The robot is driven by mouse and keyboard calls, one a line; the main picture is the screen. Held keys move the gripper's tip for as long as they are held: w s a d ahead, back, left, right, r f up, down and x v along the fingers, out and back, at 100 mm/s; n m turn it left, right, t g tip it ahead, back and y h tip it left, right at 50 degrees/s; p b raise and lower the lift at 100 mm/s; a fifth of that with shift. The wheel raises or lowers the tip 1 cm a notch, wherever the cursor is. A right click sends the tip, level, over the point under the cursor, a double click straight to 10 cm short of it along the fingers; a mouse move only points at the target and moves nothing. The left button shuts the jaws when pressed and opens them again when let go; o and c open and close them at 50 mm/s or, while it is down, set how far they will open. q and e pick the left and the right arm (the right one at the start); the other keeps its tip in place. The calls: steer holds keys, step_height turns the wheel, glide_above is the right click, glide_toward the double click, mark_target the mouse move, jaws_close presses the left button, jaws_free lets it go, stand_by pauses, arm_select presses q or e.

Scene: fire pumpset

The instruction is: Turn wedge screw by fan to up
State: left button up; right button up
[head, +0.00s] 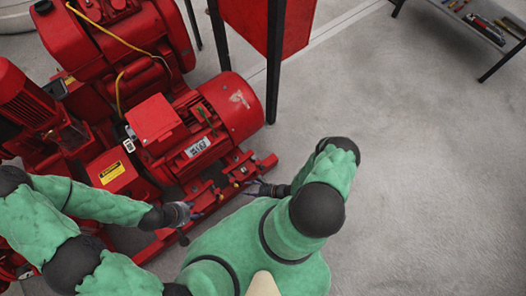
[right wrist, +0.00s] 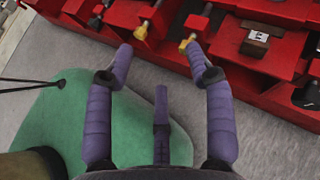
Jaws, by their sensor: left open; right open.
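The red pump motor (head: 200,125) stands on a red base frame, with its round fan end to the right. In the right wrist view, two screws with yellow ends, one on the left (right wrist: 143,29) and one on the right (right wrist: 188,42), stick out from the red frame. I cannot tell for sure which is the wedge screw by the fan. My right gripper (right wrist: 160,52) is open and empty, its purple fingertips close to these screws; it also shows in the head view (head: 258,188) beside the frame's right end. My left gripper (head: 190,212) is open at the frame's front edge.
A red panel (head: 290,30) on dark posts stands behind the motor. A low table (head: 455,15) with tools is at the top right. The grey floor (head: 430,170) to the right is clear.

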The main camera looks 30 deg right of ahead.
steer(key=d+f+m+t+h, duration=0.4)
steer(key=d+h, duration=0.1)
steer(key=d, duration=0.2)
steer(key=m+h, duration=0.3)
steer(key=h, duration=0.2)
glide_toward(263, 169)
steer(key=shift+t, duration=0.4)
steer(key=b+x, duration=0.1)
steer(key=x, duration=0.1)
steer(key=b+x, duration=0.1)
steer(key=x, duration=0.2)
steer(key=b+x, duration=0.2)
steer(key=x, duration=0.1)
steer(key=shift+s+f, duration=0.15)
steer(key=shift+f, duration=0.25)
steer(key=shift+w+f, duration=0.15)
steer(key=shift+w, duration=0.5)
steer(key=shift+c, duration=0.3)
steer(key=c, duration=1)
